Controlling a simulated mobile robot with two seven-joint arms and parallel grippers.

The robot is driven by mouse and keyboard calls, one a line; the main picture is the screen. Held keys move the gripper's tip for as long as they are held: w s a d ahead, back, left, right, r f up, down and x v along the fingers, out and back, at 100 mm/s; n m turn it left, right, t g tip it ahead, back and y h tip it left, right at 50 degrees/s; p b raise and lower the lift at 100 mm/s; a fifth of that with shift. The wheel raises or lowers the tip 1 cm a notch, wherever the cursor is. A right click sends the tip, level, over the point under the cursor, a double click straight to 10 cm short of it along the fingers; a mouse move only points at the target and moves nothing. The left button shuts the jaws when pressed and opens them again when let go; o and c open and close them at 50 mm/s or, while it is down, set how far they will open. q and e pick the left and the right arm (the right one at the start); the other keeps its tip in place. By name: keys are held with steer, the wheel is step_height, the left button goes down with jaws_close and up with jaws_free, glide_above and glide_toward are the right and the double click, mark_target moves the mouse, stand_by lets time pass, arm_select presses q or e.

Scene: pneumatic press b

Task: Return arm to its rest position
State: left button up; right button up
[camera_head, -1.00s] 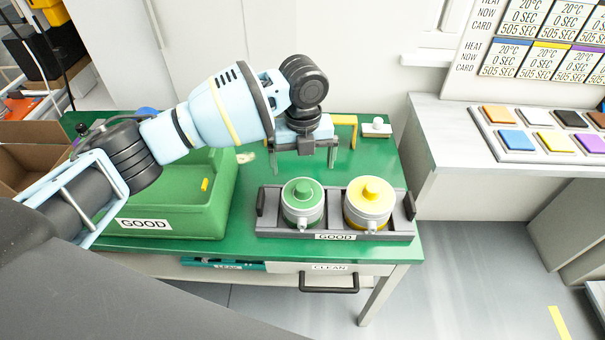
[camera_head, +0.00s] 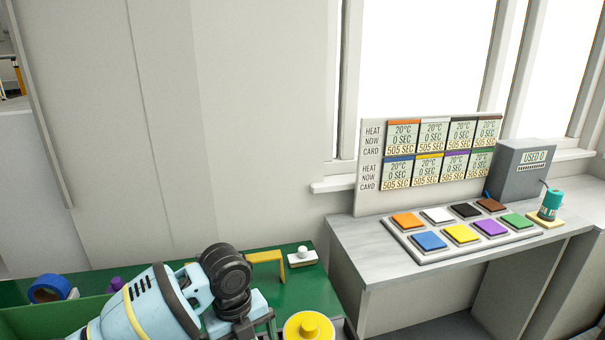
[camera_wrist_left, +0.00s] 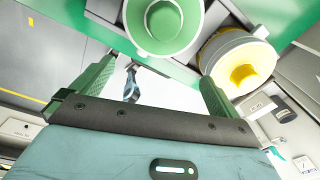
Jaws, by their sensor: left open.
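My left arm comes in from the lower left of the head view, and its gripper (camera_head: 250,325) is at the bottom edge, partly cut off, over the green table (camera_head: 300,287). In the left wrist view the two fingers of my left gripper (camera_wrist_left: 155,90) stand wide apart with nothing held between them. A green-lidded pot (camera_wrist_left: 163,22) and a yellow-lidded pot (camera_wrist_left: 238,62) lie beyond the fingers there. The yellow lid (camera_head: 309,327) also shows at the bottom of the head view, right of the gripper. My right gripper is not in view.
A yellow bracket (camera_head: 266,260) and a small white block with a knob (camera_head: 302,256) lie at the table's back. Blue tape (camera_head: 47,289) is at the left. A grey bench (camera_head: 375,262) at right carries coloured pads, display cards and a grey box (camera_head: 522,170).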

arm_select(q)
steer(key=s+d+f+n+h, duration=0.2)
steer(key=s+f+n, duration=0.45)
steer(key=s, duration=0.35)
steer(key=s+d+f+n+h, duration=0.1)
steer(key=s+d+f+n, duration=0.1)
steer(key=s+f+n, duration=0.65)
steer(key=s+a+n+y, duration=0.2)
steer(key=s+a+n, duration=0.45)
steer(key=s, duration=0.45)
steer(key=s+a+n+y, duration=0.2)
steer(key=s+a+n, duration=0.5)
steer(key=s, duration=0.4)
steer(key=w+d+f+m+t+h+p, duration=0.1)
steer(key=w+f+t+h+p, duration=0.1)
steer(key=w+f+t, duration=0.4)
steer(key=w+t, duration=0.2)
steer(key=t, duration=0.1)
steer(key=shift+w+d, duration=0.3)
steer(key=shift+d, duration=0.1)
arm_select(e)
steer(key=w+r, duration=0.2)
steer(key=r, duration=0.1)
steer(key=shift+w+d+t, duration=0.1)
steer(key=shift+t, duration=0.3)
arm_select(q)
steer(key=shift+m, duration=0.25)
